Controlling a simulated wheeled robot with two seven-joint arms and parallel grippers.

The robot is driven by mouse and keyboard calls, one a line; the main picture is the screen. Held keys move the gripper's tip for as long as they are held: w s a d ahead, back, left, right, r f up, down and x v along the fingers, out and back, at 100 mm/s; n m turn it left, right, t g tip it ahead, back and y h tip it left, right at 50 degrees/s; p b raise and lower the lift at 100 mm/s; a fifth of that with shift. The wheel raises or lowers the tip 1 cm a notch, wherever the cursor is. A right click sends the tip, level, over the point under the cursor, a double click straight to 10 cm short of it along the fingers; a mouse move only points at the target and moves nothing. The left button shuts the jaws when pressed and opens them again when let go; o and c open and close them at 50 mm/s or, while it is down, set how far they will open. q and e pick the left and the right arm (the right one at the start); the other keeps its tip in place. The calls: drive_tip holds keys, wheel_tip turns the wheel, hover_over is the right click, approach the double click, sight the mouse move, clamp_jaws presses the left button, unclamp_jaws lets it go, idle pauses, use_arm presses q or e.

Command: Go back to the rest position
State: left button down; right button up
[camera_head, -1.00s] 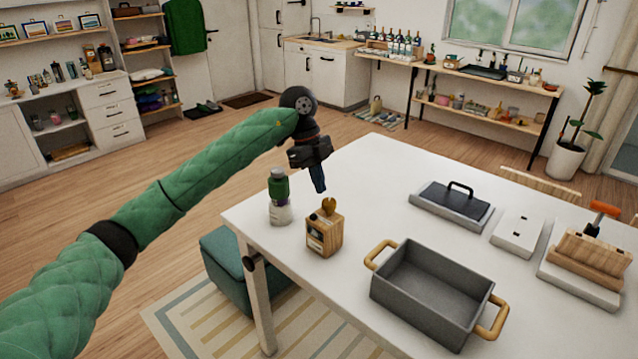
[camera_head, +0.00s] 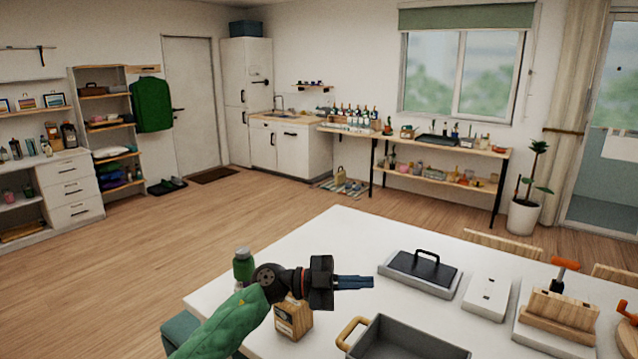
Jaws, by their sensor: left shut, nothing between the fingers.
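My left gripper (camera_head: 354,282) is shut and empty, with its blue fingers together and pointing right. It hangs over the white table (camera_head: 330,238), beyond the grey pan. My green-sleeved left arm comes in from the bottom and partly covers a wooden block-shaped box (camera_head: 294,318). A green-topped bottle (camera_head: 243,264) stands just left of the gripper's wrist. My right gripper is not in view.
On the table are a grey pan with wooden handles (camera_head: 400,340), a black-lidded tray (camera_head: 420,272), a white plate-like box (camera_head: 486,297) and a wooden holder with an orange-handled tool (camera_head: 556,315). The table's far middle is clear. A teal stool (camera_head: 180,330) stands at its left.

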use_arm(q)
drive_tip(key=w+a+f+n+t+y, duration=0.1)
drive_tip(key=a+n+t+y, duration=0.1)
drive_tip(key=a+n+t, duration=0.55)
drive_tip(key=a+f+n+t+y, duration=0.1)
drive_tip(key=a+n+t+y, duration=0.15)
drive_tip(key=n+t, duration=0.9)
drive_tip(key=s+a+f+n+y, duration=0.4)
drive_tip(key=a+f+n+y, duration=0.3)
drive_tip(key=a+f+y, duration=0.6)
drive_tip(key=s+a+f+n+g+y, duration=0.1)
drive_tip(key=s+a+f+g, duration=0.15)
drive_tip(key=s+f, duration=0.4)
drive_tip(key=s+a+f+g+y, duration=0.1)
drive_tip(key=s+a+f+g, duration=0.1)
drive_tip(key=s+f+g, duration=0.4)
drive_tip(key=s+a+f+m+g, duration=0.1)
drive_tip(key=s+f+g, duration=0.25)
drive_tip(key=s, duration=0.55)
drive_tip(key=s+a+f+g, duration=0.1)
drive_tip(key=s+f+g, duration=0.1)
drive_tip(key=s+f, duration=0.5)
drive_tip(key=s+d+f+g, duration=0.1)
drive_tip(key=s+f, duration=0.2)
drive_tip(key=f, duration=1.7)
drive_tip(key=s+d+f+g+h, duration=0.1)
drive_tip(key=s+f, duration=0.3)
drive_tip(key=f, duration=1.6)
drive_tip(key=shift+d, duration=0.35)
